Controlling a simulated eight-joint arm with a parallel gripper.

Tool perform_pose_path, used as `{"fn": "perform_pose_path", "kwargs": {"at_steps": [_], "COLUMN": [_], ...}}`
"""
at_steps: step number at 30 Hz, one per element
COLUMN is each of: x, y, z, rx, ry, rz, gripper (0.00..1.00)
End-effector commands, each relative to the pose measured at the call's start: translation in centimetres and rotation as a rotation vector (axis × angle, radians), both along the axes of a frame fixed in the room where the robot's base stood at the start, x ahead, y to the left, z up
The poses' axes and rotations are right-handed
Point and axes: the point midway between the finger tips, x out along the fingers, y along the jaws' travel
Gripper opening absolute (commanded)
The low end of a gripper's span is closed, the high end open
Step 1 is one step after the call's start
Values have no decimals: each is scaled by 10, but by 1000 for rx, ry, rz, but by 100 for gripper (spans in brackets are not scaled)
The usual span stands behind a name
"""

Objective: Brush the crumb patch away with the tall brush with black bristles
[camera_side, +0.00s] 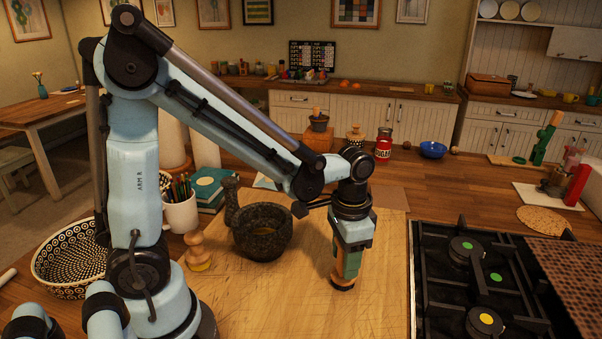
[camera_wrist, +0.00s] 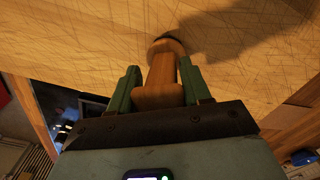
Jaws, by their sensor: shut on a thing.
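My gripper (camera_side: 346,265) points straight down over the wooden board (camera_side: 290,310). It is shut on the wooden handle of a brush (camera_wrist: 160,85), whose wide round collar also shows below the fingers in the side view (camera_side: 343,281). A thin dark edge shows at the collar, probably the black bristles. The brush is upright, low at the board; I cannot tell whether it touches. In the wrist view its handle stands between the two green fingers. I cannot make out a crumb patch in either view.
A dark stone mortar (camera_side: 262,235) stands left of my gripper. A turned wooden piece with a yellow band (camera_side: 197,252) stands further left. A black gas hob (camera_side: 480,285) lies to the right. The front of the board is clear.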

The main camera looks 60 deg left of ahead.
Motion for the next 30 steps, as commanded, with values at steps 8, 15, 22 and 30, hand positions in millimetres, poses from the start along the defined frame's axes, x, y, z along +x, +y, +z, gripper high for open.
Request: {"fn": "perform_pose_path", "kwargs": {"at_steps": [8, 15, 22, 30], "x": [-9, -19, -20, -19], "y": [-8, -18, -19, -18], "z": [-1, -1, 0, 9], "rx": [-7, -6, -5, -5], "ry": [10, 9, 8, 5], "rz": [-5, -5, -2, -2], "gripper": [0, 0, 0, 0]}}
